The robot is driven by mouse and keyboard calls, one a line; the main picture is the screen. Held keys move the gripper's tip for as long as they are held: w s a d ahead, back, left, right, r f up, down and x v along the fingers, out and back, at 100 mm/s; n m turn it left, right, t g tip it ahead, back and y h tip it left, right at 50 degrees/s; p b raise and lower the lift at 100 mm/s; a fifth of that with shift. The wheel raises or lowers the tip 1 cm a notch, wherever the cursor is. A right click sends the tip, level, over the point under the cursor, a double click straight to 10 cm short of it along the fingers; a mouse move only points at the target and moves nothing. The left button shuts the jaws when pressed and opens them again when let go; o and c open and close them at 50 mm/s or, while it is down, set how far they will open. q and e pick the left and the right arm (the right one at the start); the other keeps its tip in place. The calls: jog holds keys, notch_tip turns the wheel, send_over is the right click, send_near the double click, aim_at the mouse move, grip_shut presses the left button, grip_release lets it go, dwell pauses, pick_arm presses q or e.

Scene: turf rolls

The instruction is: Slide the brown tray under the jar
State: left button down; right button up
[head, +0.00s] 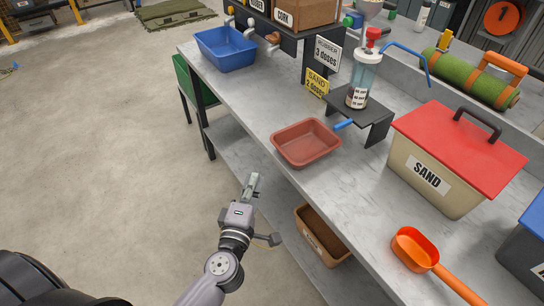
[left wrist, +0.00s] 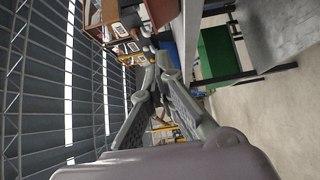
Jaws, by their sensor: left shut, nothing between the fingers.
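The brown tray (head: 306,158) is a shallow reddish-brown pan on the grey bench. It lies left of and in front of a small black stand (head: 375,122). The jar (head: 366,72) is clear with a red top and stands upright on that stand, with dark contents at its bottom. A blue piece (head: 344,125) shows between the tray's right corner and the stand; I cannot tell what it belongs to. My left gripper (head: 252,180) is shut and empty, off the bench's front edge and apart from the tray. Its closed fingers (left wrist: 160,68) show in the left wrist view. My right gripper is out of view.
A beige SAND box (head: 435,170) with a red lid stands right of the stand, with an orange scoop (head: 415,250) in front. A blue bin (head: 227,50) sits at the bench's far left end. A brown bin (head: 318,240) is on the lower shelf. Bench around the tray is clear.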

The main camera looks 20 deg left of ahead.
aim_at(278, 147)
pick_arm(q)
jog(key=w, duration=0.3)
jog(key=w+d, duration=0.1)
jog(key=w, duration=0.5)
jog(key=shift+d, duration=0.35)
jog(key=shift+w+d, duration=0.3)
jog(key=shift+w, duration=0.05)
jog(key=w+d, duration=0.1)
jog(key=w, duration=0.1)
jog(key=w+d+p, duration=0.1)
jog(key=w+d, duration=0.1)
jog(key=shift+w+d, duration=0.1)
jog(key=shift+d, duration=0.1)
jog(key=shift+a, duration=0.1)
